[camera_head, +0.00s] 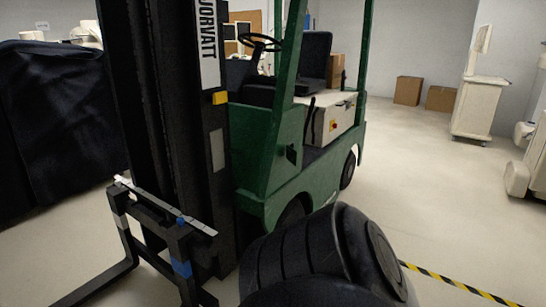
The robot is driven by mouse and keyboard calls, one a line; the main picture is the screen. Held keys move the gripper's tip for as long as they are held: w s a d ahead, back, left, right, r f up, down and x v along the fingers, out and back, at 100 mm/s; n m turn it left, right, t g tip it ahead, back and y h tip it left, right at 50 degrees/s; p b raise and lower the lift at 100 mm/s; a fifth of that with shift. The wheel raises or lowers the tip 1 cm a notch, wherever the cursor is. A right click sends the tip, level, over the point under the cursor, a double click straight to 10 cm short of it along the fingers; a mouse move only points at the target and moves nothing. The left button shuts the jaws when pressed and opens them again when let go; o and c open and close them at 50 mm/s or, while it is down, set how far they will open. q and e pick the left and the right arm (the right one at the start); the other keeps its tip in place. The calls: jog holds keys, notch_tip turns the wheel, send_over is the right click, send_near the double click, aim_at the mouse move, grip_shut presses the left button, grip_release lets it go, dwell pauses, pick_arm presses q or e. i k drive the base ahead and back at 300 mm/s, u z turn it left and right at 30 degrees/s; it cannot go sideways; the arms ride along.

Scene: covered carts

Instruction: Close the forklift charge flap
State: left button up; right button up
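A green forklift (325,185) stands in the middle of the view, with its black mast (170,120) and forks toward the left. A beige housing (337,116) with a red button sits behind the seat area, over the green side. A small dark part (291,154) sits on the green side panel near the front post. I cannot tell for sure which part is the charge flap, or whether it is open. A large black rounded arm link of mine fills the lower middle and covers part of the forklift's lower side. Neither gripper shows.
Fork arms (105,275) reach out low at the left front. A dark covered cart (55,125) stands at the left. Two cardboard boxes (408,90) and a white cart (480,105) stand at the back right. A yellow-black floor stripe (455,286) crosses open floor at the right.

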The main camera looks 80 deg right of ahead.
aim_at(291, 155)
jog(key=z, duration=2.55)
jog(key=i, duration=1.4)
jog(key=z, duration=0.3)
jog(key=i, duration=1.2)
jog(key=z, duration=0.25)
